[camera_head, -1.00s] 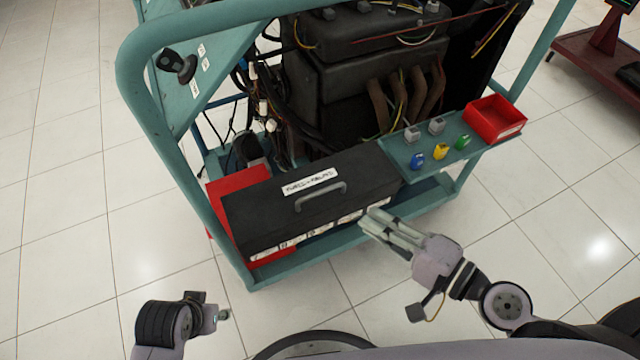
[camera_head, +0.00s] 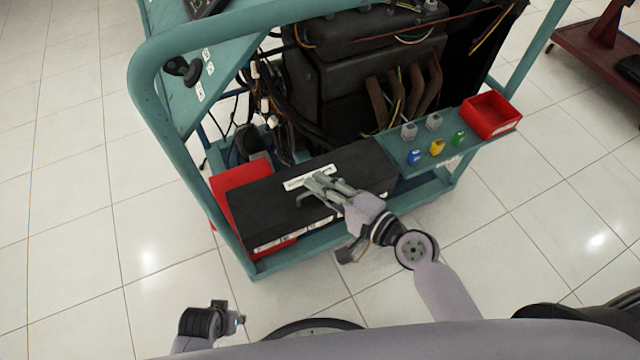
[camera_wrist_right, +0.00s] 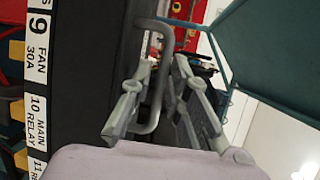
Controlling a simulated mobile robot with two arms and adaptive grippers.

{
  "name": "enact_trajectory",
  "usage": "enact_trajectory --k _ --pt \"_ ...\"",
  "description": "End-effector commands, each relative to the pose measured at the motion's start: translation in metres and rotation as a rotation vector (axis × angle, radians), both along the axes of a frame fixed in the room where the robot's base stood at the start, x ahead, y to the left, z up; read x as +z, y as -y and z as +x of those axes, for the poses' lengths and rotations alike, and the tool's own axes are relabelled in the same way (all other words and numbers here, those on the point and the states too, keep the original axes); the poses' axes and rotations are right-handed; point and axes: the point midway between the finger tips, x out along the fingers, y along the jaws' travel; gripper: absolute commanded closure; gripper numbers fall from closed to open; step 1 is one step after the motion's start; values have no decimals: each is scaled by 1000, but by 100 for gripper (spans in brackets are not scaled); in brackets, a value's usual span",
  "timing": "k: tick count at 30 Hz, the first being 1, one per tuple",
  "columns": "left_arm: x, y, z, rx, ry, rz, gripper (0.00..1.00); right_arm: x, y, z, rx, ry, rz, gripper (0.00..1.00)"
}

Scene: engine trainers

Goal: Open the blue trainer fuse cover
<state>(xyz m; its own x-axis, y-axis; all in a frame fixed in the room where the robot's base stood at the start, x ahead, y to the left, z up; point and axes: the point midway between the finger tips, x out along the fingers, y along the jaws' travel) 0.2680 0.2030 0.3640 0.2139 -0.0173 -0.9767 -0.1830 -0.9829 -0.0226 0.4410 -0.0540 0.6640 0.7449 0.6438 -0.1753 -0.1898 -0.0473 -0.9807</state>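The black fuse cover (camera_head: 250,205) lies closed on the box at the front of the teal-blue trainer frame (camera_head: 150,95). It has a white label and a grey handle, mostly hidden by my right gripper (camera_head: 315,184) in the head view. In the right wrist view the handle (camera_wrist_right: 165,80) passes between the two spread fingers of my right gripper (camera_wrist_right: 165,75). The gripper looks open; I cannot tell whether a finger touches the handle. My left gripper (camera_head: 240,319) is low at the left, apart from the trainer, with its fingers too small to judge.
A shelf (camera_head: 405,165) right of the cover carries blue, yellow, green and grey parts and a red tray (camera_head: 490,115). An engine (camera_head: 350,80) with pipes and wires stands behind. Numbered fuse labels (camera_wrist_right: 38,45) line the cover's side. The floor in front is clear.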

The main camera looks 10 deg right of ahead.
Motion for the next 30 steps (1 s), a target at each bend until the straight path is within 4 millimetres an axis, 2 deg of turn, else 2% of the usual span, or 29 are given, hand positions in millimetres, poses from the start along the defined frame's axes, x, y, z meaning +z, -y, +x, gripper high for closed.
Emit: enact_trajectory --k 9,17,30 --pt "0 0 0 0 0 0 60 -1 -2 2 0 -1 -1 84" --pt "0 0 0 0 0 0 60 -1 -2 2 0 -1 -1 100" --pt "0 0 0 0 0 1 60 -1 -2 2 0 -1 -2 100"
